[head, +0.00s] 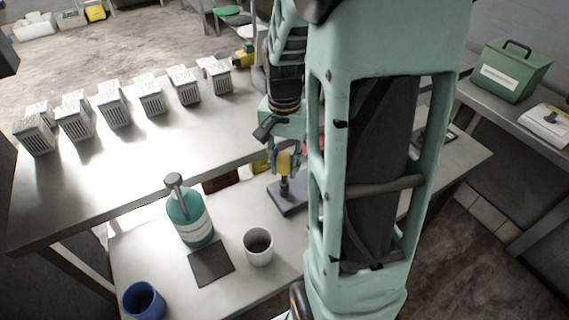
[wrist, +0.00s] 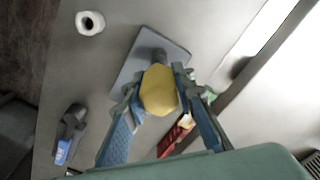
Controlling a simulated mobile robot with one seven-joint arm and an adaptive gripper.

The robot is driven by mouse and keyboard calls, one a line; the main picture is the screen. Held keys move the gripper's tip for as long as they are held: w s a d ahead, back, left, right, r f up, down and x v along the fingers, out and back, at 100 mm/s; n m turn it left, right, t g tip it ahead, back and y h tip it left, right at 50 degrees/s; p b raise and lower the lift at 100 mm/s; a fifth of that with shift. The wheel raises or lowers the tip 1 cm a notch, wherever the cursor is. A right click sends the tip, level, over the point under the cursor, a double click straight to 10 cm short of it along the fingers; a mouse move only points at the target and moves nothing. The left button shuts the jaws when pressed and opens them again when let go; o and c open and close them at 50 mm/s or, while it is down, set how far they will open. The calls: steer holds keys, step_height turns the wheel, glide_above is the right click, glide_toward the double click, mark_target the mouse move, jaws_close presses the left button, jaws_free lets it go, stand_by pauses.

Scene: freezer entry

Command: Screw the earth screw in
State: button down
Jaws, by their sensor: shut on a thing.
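A yellow round knob (wrist: 159,91), apparently the head of the earth screw, sits above a short dark post on a grey square base plate (wrist: 124,80). In the head view the yellow knob (head: 284,163) stands upright over the plate (head: 291,206). My gripper (wrist: 158,84) points down from above, with one blue-grey finger on each side of the knob, shut on it. The thread under the knob is hidden, so I cannot tell how deep the screw sits.
A teal bottle (head: 191,220), a dark mat (head: 211,264), a white cup (head: 258,248) and a blue cup (head: 143,301) stand left of the plate. A red item (wrist: 172,140) lies near the right finger. Several white slotted blocks (head: 112,105) line the rear table.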

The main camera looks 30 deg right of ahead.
steer(key=shift+f+b, duration=0.35)
steer(key=shift+f, duration=0.2)
steer(key=m+p, duration=0.1)
steer(key=m, duration=0.4)
steer(key=m+p, duration=0.2)
steer(key=m, duration=0.3)
steer(key=shift+s, duration=0.15)
steer(key=m+p, duration=0.3)
steer(key=m, duration=0.3)
steer(key=shift+s+m+p, duration=0.1)
steer(key=shift+m+p, duration=1.25)
steer(key=shift+m, duration=0.25)
steer(key=shift+f+m+p, duration=0.1)
steer(key=shift+m+p, duration=0.75)
steer(key=shift+m, duration=0.45)
